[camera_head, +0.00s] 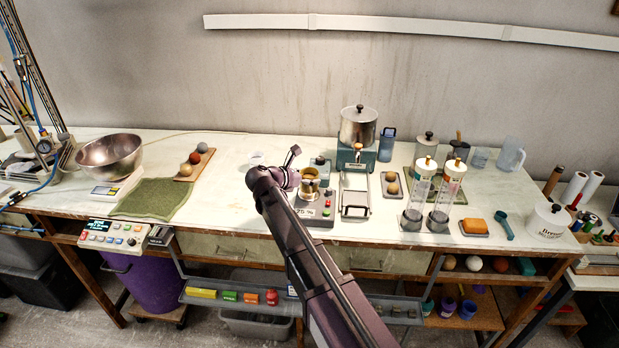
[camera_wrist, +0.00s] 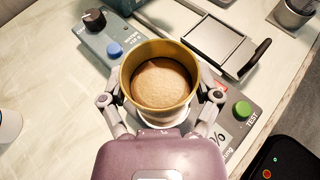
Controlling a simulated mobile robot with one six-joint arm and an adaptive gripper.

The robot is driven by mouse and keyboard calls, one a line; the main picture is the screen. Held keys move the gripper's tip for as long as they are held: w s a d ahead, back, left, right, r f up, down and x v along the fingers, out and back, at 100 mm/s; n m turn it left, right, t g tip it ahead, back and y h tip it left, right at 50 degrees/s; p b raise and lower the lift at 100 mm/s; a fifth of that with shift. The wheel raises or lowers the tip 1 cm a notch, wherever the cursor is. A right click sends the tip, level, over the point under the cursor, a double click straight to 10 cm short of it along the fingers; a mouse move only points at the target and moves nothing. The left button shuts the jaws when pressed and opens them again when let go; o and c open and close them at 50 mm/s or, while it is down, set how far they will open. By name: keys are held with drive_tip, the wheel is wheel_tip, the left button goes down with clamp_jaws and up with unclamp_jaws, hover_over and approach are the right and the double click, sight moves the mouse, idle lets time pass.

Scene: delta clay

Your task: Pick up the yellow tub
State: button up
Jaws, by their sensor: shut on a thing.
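The yellow tub (camera_wrist: 160,48) is a round, open cup with tan, clay-like material inside, seen from above in the wrist view. It also shows in the head view (camera_head: 313,185), just right of my arm's end. My gripper (camera_wrist: 160,95) is shut on the tub, with one finger on each side of its wall. The tub is upright, over a grey tester (camera_wrist: 238,125) with a green TEST button. I cannot tell whether it still touches the tester. Its underside is hidden.
A blue-grey unit (camera_wrist: 105,42) with a black knob and blue button is close behind the tub. A framed plate with a black handle (camera_wrist: 215,42) is close to its right. Clear cylinders (camera_head: 417,198) stand further right. The bench left of my arm (camera_head: 225,195) is mostly clear.

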drive_tip(key=s+r+p, duration=0.1)
drive_tip(key=s+r, duration=0.1)
drive_tip(key=s, duration=1.4)
drive_tip(key=shift+d+r+p, duration=0.2)
drive_tip(key=shift+r+p, duration=0.05)
drive_tip(key=shift+p, duration=0.1)
